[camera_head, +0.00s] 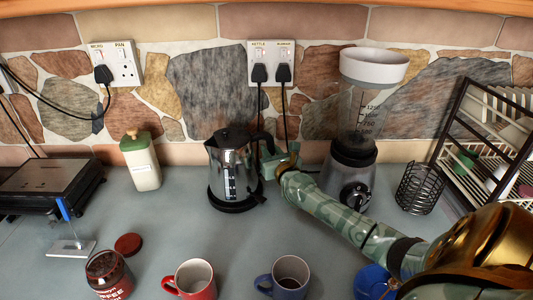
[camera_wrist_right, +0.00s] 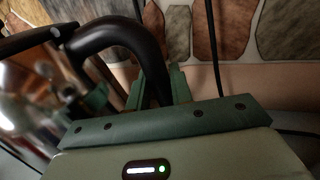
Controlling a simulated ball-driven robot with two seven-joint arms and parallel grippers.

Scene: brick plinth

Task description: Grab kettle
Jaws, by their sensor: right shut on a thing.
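The kettle (camera_head: 229,165) is shiny metal with a black lid, black handle and black base. It stands upright on the grey counter below the wall sockets. My right gripper (camera_head: 275,160) is at the kettle's right side, at its handle. In the right wrist view the black curved handle (camera_wrist_right: 115,32) runs down between the green fingers of my right gripper (camera_wrist_right: 160,90), which are shut on it. The kettle's metal body (camera_wrist_right: 30,100) shows blurred at the left of that view. My left gripper is not in view.
A blender (camera_head: 350,160) stands right of the kettle, with a black wire holder (camera_head: 418,188) and dish rack beyond. A cream bottle (camera_head: 141,162) stands to the left. A red mug (camera_head: 192,280), a blue mug (camera_head: 287,277) and a coffee jar (camera_head: 107,276) stand in front.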

